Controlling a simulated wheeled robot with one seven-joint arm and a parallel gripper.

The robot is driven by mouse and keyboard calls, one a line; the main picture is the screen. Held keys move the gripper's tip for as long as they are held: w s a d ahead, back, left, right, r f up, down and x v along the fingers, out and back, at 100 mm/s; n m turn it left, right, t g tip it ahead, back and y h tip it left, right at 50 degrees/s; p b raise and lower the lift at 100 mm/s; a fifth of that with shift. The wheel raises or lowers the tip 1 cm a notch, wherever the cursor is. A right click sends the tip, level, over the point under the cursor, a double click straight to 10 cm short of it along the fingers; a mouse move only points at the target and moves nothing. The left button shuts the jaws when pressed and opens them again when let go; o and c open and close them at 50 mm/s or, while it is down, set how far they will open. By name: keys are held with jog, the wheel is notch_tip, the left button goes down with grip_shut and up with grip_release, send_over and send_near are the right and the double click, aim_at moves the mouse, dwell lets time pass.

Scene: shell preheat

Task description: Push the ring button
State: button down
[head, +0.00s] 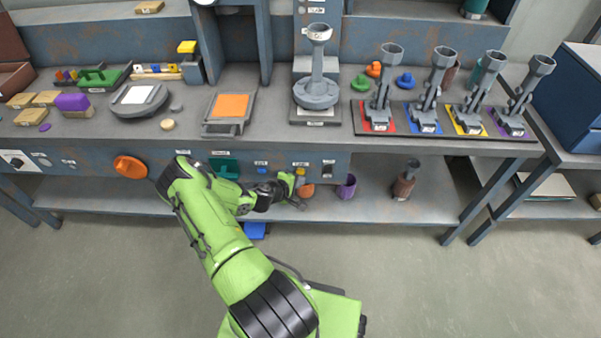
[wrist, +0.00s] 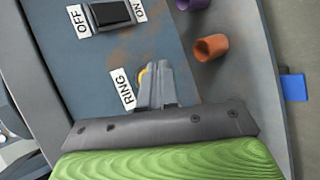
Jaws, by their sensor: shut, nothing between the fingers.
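The ring button is yellow and sits on the blue-grey front panel of the bench. In the head view the ring button (head: 299,172) shows below a small label. In the wrist view the ring button (wrist: 142,77) shows as a yellow edge beside the RING label (wrist: 124,88), with the rest hidden behind my fingers. My gripper (wrist: 155,68) is shut and empty, its fingertips right at the button. I cannot tell whether they touch it. In the head view my gripper (head: 298,184) is in front of the panel, just below the button.
A black OFF/ON rocker switch (wrist: 113,13) is on the same panel. An orange cup (wrist: 211,47) and a purple cup (head: 347,187) stand on the lower shelf near my gripper. A blue button (head: 262,170) and a large orange knob (head: 130,167) are further left on the panel.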

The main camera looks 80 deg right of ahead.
jog(key=shift+w+d, duration=0.1)
jog(key=shift+d, duration=0.3)
jog(key=shift+w+d+b, duration=0.1)
jog(key=shift+d+b, duration=0.35)
dwell(0.5)
jog(key=shift+a, duration=0.1)
jog(key=shift+s+a, duration=0.2)
jog(key=shift+a, duration=0.55)
jog(key=a, duration=0.2)
jog(key=s+a, duration=0.1)
jog(key=a, duration=0.2)
jog(key=shift+p, duration=0.4)
dwell(0.6)
